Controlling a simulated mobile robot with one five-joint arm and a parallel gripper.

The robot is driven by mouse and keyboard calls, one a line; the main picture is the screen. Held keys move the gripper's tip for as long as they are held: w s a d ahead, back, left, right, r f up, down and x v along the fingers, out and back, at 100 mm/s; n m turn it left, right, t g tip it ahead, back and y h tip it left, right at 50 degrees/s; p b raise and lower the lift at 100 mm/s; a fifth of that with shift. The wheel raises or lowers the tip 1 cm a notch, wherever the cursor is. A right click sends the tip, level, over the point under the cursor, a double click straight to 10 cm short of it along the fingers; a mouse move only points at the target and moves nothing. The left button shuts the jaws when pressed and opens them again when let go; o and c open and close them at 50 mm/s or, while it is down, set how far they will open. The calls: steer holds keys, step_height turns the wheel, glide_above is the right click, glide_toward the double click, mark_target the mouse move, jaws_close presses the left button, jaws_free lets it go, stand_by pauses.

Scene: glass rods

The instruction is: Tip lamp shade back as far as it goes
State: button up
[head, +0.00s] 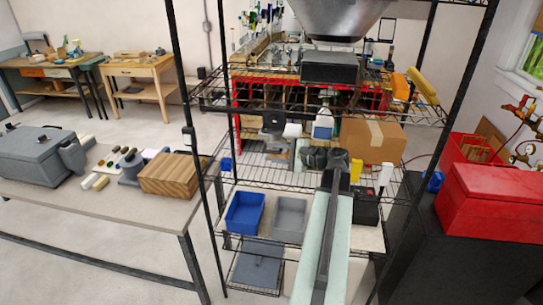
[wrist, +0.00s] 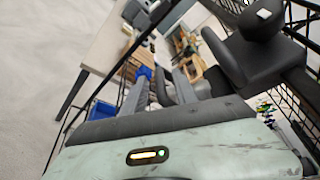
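A dark grey thing that looks like the lamp with its shade (head: 272,122) stands on the wire rack's middle shelf; its tilt is hard to read. A large dark grey rounded body, perhaps the same lamp (wrist: 262,65), fills the upper right of the wrist view, close to the camera. My gripper (head: 314,158) is at the shelf's front, to the right of the lamp and lower in the picture. In the wrist view my gripper (wrist: 162,88) shows grey fingers with dark parts among them; whether they are apart or touching anything is unclear. No contact with the shade can be seen.
A cardboard box (head: 372,140), a white bottle (head: 323,126) and a white cylinder (head: 292,130) crowd the same shelf. Blue (head: 245,212) and grey (head: 289,216) bins sit below. Black rack posts (head: 190,140) flank the space. A wooden block (head: 172,175) lies on the left table.

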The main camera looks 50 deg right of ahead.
jaws_close()
stand_by(1.3)
